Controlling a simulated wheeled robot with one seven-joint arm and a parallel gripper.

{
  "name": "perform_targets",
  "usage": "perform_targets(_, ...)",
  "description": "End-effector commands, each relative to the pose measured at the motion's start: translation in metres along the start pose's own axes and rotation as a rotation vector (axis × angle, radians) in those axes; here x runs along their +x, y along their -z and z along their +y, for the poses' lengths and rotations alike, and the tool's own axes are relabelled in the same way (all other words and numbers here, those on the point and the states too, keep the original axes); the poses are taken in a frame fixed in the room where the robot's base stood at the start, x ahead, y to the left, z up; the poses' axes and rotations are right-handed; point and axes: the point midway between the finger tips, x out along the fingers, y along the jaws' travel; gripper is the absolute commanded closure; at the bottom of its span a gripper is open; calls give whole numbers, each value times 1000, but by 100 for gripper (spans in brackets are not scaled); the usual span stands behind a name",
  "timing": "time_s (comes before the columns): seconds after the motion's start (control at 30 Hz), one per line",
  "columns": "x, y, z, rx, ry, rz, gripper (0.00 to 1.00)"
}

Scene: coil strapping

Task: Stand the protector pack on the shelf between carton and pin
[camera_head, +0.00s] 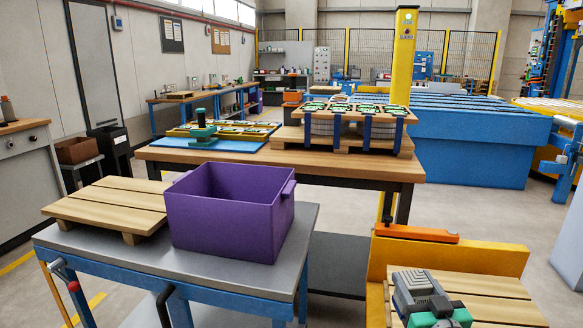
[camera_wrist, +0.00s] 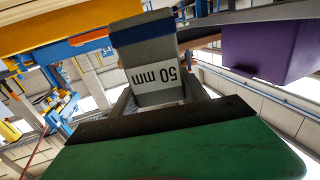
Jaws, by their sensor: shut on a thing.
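In the wrist view, the protector pack (camera_wrist: 149,55) is a grey block with a blue band and a white "50 mm" label that reads upside down. My gripper (camera_wrist: 158,98) is shut on it, with a finger along each side. A dark bar and a broad green surface fill the near part of this view. The shelf spot, carton and pin are not clearly identifiable.
A purple crate (camera_head: 225,215) and a slatted wooden pallet (camera_head: 110,203) stand on the grey-topped table (camera_head: 290,265). A wooden workbench (camera_head: 350,168) is behind. At lower right, a grey and green device (camera_head: 420,295) is over wooden slats beside a yellow frame (camera_head: 480,260) with an orange piece (camera_head: 415,233).

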Motion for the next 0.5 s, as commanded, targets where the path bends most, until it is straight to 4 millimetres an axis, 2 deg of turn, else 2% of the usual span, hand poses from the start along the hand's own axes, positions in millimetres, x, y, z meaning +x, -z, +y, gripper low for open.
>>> perform_targets(0.03,5,4,-23,-3,51,3,100)
perform_targets(0.2,14,13,-82,-3,181,3,100)
perform_targets(0.4,16,18,-129,-1,287,2,100)
perform_targets(0.5,17,22,-145,0,324,2,100)
